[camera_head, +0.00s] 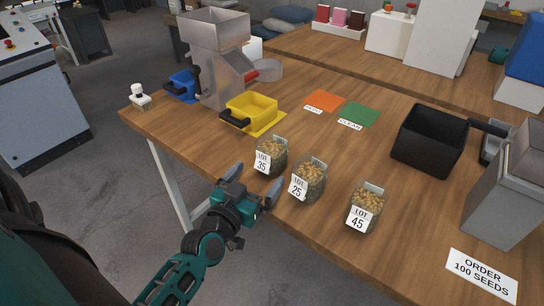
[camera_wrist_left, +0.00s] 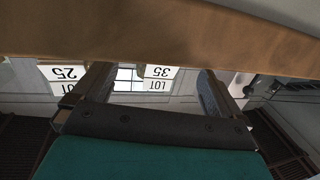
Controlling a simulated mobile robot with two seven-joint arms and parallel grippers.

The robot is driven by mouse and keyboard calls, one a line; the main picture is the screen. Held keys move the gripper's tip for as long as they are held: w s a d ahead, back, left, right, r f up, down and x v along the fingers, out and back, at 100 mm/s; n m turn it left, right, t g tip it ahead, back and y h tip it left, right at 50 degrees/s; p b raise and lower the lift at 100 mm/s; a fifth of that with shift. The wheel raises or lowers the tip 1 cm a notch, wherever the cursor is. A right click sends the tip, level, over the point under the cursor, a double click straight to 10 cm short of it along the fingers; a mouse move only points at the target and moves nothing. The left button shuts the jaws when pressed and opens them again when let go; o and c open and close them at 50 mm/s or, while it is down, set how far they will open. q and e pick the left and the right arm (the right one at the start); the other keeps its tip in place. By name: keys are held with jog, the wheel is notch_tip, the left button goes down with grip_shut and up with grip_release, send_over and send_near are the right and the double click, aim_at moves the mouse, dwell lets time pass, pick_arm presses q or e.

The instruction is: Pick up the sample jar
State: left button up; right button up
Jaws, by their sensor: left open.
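Three glass sample jars of tan seeds stand on the near edge of the wooden table (camera_head: 330,225): the LOT 35 jar (camera_head: 271,157), the LOT 25 jar (camera_head: 308,182) and the LOT 45 jar (camera_head: 366,209). My left gripper (camera_head: 257,181) is open and empty, just off the table edge, in front of the LOT 35 and LOT 25 jars. In the left wrist view, upside down, the LOT 35 label (camera_wrist_left: 160,77) shows between the open fingers, and the LOT 25 label (camera_wrist_left: 66,78) lies beside the left finger. My right gripper does not show.
A yellow bin (camera_head: 251,108), a metal hopper machine (camera_head: 219,60) and a blue bin (camera_head: 183,83) stand beyond the jars. Orange (camera_head: 325,100) and green (camera_head: 359,114) mats lie mid-table. A black bin (camera_head: 428,140) and an order card (camera_head: 481,274) are at the right.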

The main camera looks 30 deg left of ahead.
aim_at(265, 166)
pick_arm(q)
jog(key=shift+w+a+r, duration=0.1)
jog(key=shift+w+a, duration=0.05)
jog(key=shift+w, duration=1.2)
jog(key=shift+w+a, duration=0.1)
jog(key=shift+w, duration=1.2)
jog(key=c, duration=1.2)
